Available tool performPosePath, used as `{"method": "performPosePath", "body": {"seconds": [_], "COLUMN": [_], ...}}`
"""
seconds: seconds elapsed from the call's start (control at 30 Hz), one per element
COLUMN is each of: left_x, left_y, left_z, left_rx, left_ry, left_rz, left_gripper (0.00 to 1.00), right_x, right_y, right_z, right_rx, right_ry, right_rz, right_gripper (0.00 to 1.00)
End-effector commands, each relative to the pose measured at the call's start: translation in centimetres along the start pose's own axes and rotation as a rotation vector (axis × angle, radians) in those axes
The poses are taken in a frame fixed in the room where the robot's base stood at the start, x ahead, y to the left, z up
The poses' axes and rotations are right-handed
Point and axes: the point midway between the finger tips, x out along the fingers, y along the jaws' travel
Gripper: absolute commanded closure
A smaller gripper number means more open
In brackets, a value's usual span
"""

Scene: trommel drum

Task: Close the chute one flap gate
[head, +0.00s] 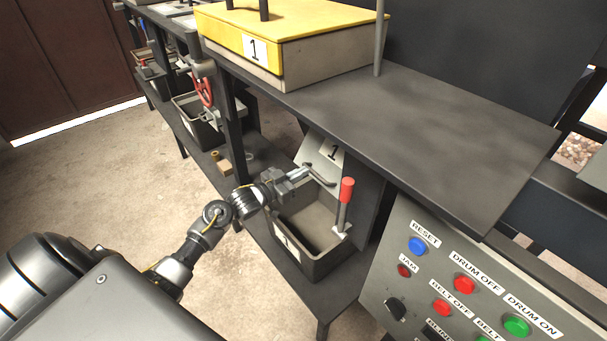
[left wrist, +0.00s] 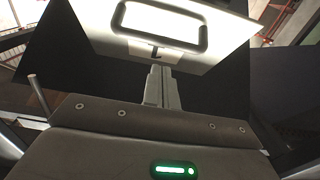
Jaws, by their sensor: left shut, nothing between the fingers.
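The chute one face, a pale sloping plate with a "1" label (head: 332,152), sits under the dark shelf. A lever with a red grip (head: 346,190) stands upright to its right, above the bin. My left gripper (head: 312,175) is shut and empty, in front of the chute's lower part and left of the red grip, apart from it. In the left wrist view its closed fingers (left wrist: 160,88) point toward a pale panel (left wrist: 105,47) with a dark rounded frame and a small label. Whether the fingertips touch the panel is unclear. The flap's exact position is hard to tell.
A dark open bin (head: 310,268) labelled 1 stands below the gripper on a low shelf. The control panel (head: 430,275) with coloured buttons is at the lower right. A yellow-topped box (head: 285,22) sits on the upper dark shelf (head: 430,120). Floor at left is clear.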

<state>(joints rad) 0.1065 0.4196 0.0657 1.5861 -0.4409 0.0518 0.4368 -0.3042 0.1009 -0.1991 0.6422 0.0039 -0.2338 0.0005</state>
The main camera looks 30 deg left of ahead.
Motion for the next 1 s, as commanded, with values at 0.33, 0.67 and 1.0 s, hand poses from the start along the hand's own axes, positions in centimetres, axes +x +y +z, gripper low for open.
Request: {"method": "performPosePath", "body": {"seconds": [0.33, 0.67, 1.0], "left_x": [1.6, 1.6, 3.1], "left_y": [0.0, 0.0, -0.1], "left_z": [1.6, 1.8, 4.6], "left_rx": [0.001, 0.001, 0.001], "left_ry": [0.001, 0.005, 0.148], "left_rz": [-0.001, -0.001, -0.001], "left_gripper": [1.0, 1.0, 1.0], "right_x": [0.0, 0.3, 4.5], "right_y": [0.0, 0.0, 2.6], "right_z": [0.0, 0.0, -3.1], "right_rx": [0.0, 0.0, -0.007], "right_ry": [0.0, 0.0, 0.02], "right_rz": [0.0, 0.0, 0.039], "right_gripper": [1.0, 1.0, 1.0]}}
